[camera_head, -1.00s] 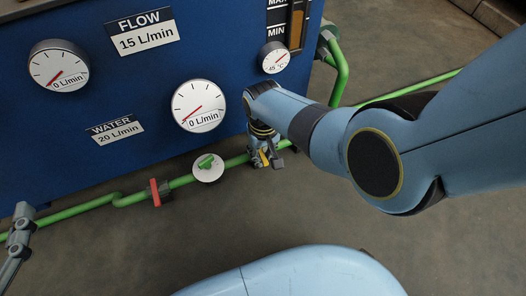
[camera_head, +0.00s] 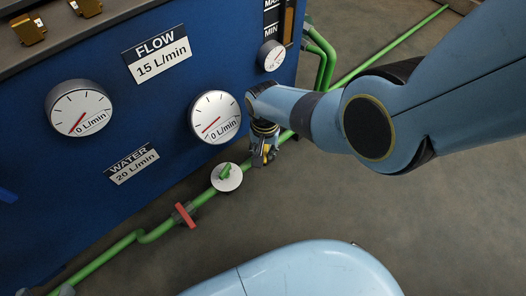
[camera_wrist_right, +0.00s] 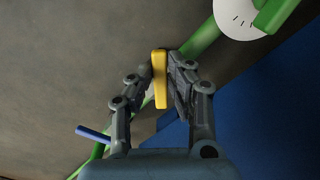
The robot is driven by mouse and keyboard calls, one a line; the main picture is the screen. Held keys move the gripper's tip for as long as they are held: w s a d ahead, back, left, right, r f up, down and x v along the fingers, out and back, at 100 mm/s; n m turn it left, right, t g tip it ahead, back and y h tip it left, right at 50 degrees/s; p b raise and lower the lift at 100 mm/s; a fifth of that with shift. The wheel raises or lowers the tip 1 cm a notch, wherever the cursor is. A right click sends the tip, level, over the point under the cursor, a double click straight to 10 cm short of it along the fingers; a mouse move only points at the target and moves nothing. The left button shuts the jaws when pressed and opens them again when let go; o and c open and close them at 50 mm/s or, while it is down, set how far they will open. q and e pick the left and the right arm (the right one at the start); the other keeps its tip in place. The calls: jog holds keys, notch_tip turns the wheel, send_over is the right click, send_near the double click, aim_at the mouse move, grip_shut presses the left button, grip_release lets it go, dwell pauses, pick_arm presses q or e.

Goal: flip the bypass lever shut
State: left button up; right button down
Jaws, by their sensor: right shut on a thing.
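My right gripper (camera_head: 262,157) is low in front of the blue panel, beside the green pipe. In the right wrist view its fingers (camera_wrist_right: 167,75) are shut on a yellow lever (camera_wrist_right: 160,72), which stands upright between the tips. The lever is barely visible in the head view, mostly hidden by the fingers. A green pipe (camera_wrist_right: 204,40) runs behind the lever.
A white disc with a green handle (camera_head: 226,176) and a red lever (camera_head: 185,215) are on the pipe left of my right gripper. The panel (camera_head: 105,210) carries dials and labels. A blue bar (camera_wrist_right: 93,133) is near the fingers. Floor in front is clear.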

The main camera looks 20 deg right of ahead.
jog(key=shift+w+a+m, duration=0.2)
jog(key=shift+a+m, duration=0.15)
jog(key=shift+m, duration=0.65)
jog(key=c, duration=1.3)
grip_release()
jog(key=shift+r, duration=3.75)
